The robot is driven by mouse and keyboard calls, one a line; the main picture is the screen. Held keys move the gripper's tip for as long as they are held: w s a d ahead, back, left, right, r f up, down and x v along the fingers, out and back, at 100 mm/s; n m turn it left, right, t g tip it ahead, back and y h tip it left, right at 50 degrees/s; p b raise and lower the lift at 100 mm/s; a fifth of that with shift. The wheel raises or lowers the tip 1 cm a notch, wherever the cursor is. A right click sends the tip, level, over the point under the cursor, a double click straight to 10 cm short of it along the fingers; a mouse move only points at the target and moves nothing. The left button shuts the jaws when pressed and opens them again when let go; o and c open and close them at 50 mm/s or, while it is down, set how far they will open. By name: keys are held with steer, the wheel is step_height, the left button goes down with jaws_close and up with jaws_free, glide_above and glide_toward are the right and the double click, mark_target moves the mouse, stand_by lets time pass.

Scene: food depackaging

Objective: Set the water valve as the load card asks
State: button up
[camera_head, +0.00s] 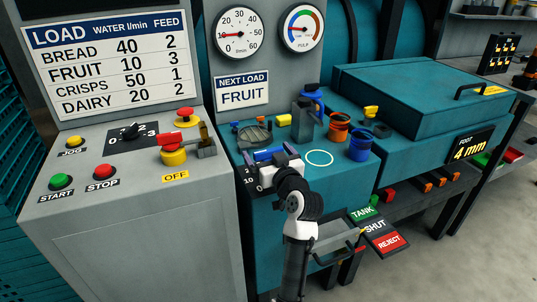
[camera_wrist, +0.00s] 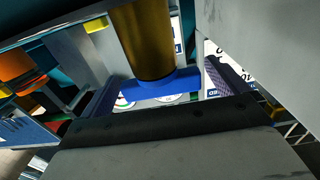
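The load card (camera_head: 108,62) lists FRUIT with water 10 and feed 3. The NEXT LOAD sign (camera_head: 241,92) reads FRUIT. The water gauge (camera_head: 238,33) has its needle at about 10 l/min. The blue valve handle (camera_head: 268,154) stands at the front left of the teal top, beside a dark scale plate (camera_head: 247,174) partly covered by my gripper. My gripper (camera_head: 266,168) is at this handle. In the wrist view, the blue handle (camera_wrist: 165,82) below a brass cylinder (camera_wrist: 142,40) spans the space between my spread fingers. Whether they press on it is unclear.
Orange and blue cups (camera_head: 360,146) stand right of my gripper. The TANK/SHUT/REJECT labels (camera_head: 376,226) are low at the front.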

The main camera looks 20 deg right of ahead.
steer(key=s+b, duration=0.2)
steer(key=s, duration=1.2)
steer(key=shift+d+b, duration=0.2)
steer(key=shift+b, duration=0.2)
